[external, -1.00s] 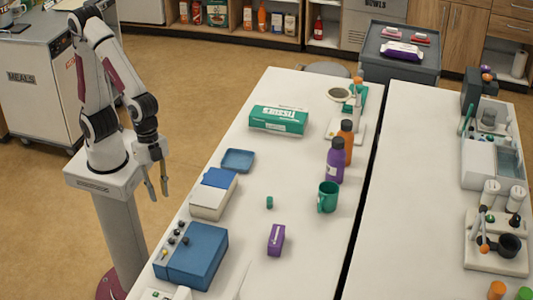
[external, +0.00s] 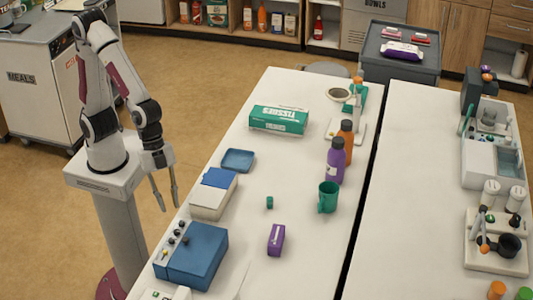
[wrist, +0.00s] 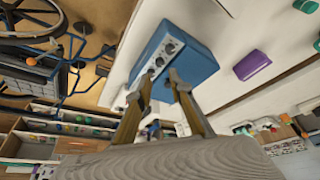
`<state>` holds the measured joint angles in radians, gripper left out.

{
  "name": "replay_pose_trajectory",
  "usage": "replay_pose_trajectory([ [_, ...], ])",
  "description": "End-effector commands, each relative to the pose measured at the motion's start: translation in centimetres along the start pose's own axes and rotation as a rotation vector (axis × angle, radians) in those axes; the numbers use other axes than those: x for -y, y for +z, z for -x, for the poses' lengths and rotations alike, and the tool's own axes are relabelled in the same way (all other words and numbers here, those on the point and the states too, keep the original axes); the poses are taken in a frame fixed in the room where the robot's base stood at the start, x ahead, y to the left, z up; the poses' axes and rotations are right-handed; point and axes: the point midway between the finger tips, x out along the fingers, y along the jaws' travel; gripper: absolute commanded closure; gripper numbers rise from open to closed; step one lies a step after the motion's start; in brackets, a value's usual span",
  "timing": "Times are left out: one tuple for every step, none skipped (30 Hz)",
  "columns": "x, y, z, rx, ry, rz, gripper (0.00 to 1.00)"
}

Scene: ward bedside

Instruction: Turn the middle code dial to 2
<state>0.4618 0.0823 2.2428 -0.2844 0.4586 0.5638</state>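The blue box (external: 196,259) stands near the left edge of the white table, with small dark dials along its left face. In the wrist view the box (wrist: 192,58) shows a grey dial panel with a row of dials. The middle dial (wrist: 159,61) sits between two others. Its setting is too small to read. My gripper (external: 169,208) is open and empty, pointing down beyond the table's left edge and apart from the box. In the wrist view the gripper's fingertips (wrist: 160,82) are spread below the dial panel.
A white box with a blue top (external: 212,198) and a blue tray (external: 238,160) line the table's left side. A purple box (external: 276,240), a small green item (external: 269,202) and a green mug (external: 328,197) stand to the right.

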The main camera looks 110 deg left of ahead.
Motion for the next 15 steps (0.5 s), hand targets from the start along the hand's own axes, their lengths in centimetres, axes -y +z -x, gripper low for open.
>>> replay_pose_trajectory([
  [0.0,0.0,-0.1,0.001,0.001,0.0,0.79],
  [0.0,0.0,-0.2,0.002,0.001,0.0,0.79],
  [0.0,0.1,-0.3,0.002,0.001,0.0,0.79],
  [0.0,0.1,-0.5,0.003,0.001,0.0,0.79],
  [0.0,0.1,-0.6,0.003,0.001,0.0,0.79],
  [0.0,0.1,-0.8,0.002,0.001,-0.001,0.79],
  [0.0,0.0,-1.0,0.002,0.001,-0.001,0.79],
  [0.0,0.1,-1.2,0.002,0.001,0.0,0.79],
  [-0.1,0.1,-1.5,0.003,0.002,0.0,0.79],
  [-0.1,0.1,-1.8,0.004,0.002,0.001,0.79],
  [-0.1,0.1,-2.0,0.004,0.002,0.001,0.79],
  [-0.1,0.1,-2.4,0.003,0.001,0.001,0.79],
  [-0.1,0.1,-2.6,0.004,0.001,0.0,0.79],
  [-0.1,0.1,-2.9,0.004,0.001,0.0,0.79],
  [-0.1,0.1,-3.3,0.004,0.001,0.0,0.79],
])
